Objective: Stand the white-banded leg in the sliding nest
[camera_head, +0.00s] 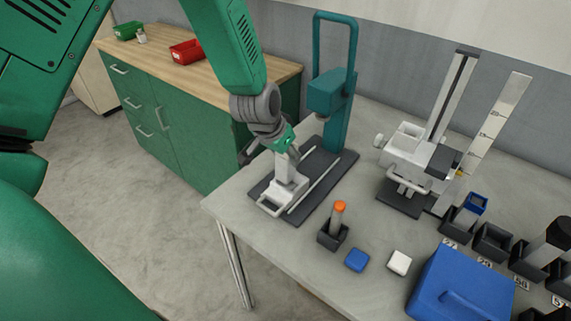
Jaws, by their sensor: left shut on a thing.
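My left gripper (289,153) reaches down over the dark slide base of the teal press and is shut on a pale upright piece (281,167). This may be the white-banded leg, but the fingers hide much of it and no band can be made out. Directly below it is a white carriage (287,190) with a looped front handle, which looks like the sliding nest, at the near end of the base (318,172). Whether the piece is seated in it or just above it, I cannot tell. My right gripper is not in view.
The teal press (333,95) rises behind the slide. In front are an orange-topped leg (339,214) in a dark holder, a blue block (357,260) and a white block (400,262). A white measuring stand (408,150), dark holders (491,243) and a blue box (460,285) are right.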

